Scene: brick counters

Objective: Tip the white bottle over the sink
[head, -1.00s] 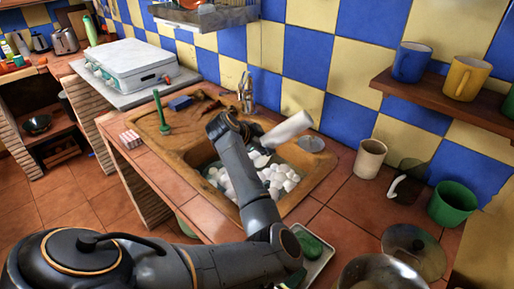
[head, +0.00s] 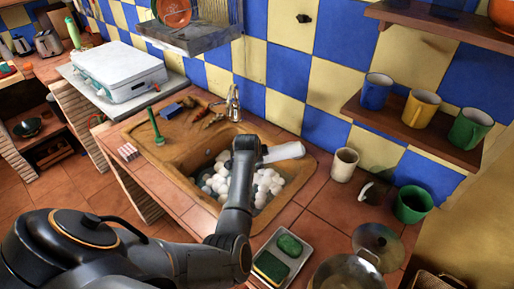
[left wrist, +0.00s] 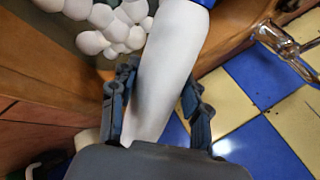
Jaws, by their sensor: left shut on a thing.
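The white bottle (head: 283,152) shows in the head view at the right part of the sink, lying nearly level with its right end slightly higher. My left gripper (head: 256,152) is shut on it at its left end. In the left wrist view the bottle (left wrist: 165,65) runs between the two dark fingers of my left gripper (left wrist: 160,78). I cannot tell which end is the mouth. The brown sink (head: 178,163) lies below, with several white rounded pieces (head: 266,184) in its basin; my arm hides part of it. My right gripper is not in view.
A tap (head: 233,100) stands behind the sink. A cream cup (head: 344,164) and a green mug (head: 412,204) stand to the right. A tray with green sponges (head: 289,246) and a metal pot (head: 345,272) are in front. A green brush (head: 155,127) stands left.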

